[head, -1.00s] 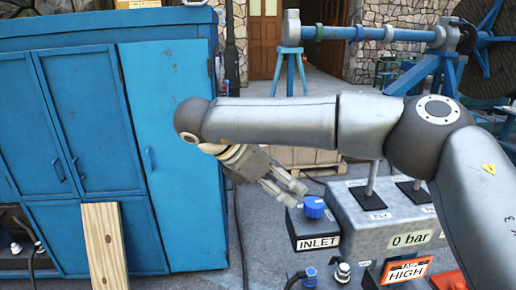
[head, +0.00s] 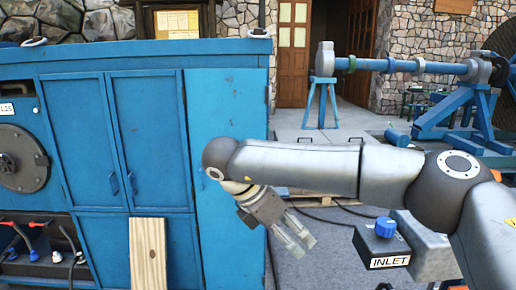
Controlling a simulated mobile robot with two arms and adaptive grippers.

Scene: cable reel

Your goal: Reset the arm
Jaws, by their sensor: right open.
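My right arm comes in from the right and reaches across the middle of the head view. My right gripper (head: 294,232) hangs at its left end, fingers pointing down and to the right, open and empty. It is just right of the blue cabinet (head: 228,170) and left of the box with a blue knob labelled INLET (head: 387,245). It appears to touch neither. My left gripper is not in view.
A wooden plank (head: 149,255) leans against the cabinet front. A round dark reel hatch (head: 20,160) and cables are at the far left. A blue stand with a long shaft (head: 410,66) stands at the back right. Paved ground (head: 330,265) lies between cabinet and INLET box.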

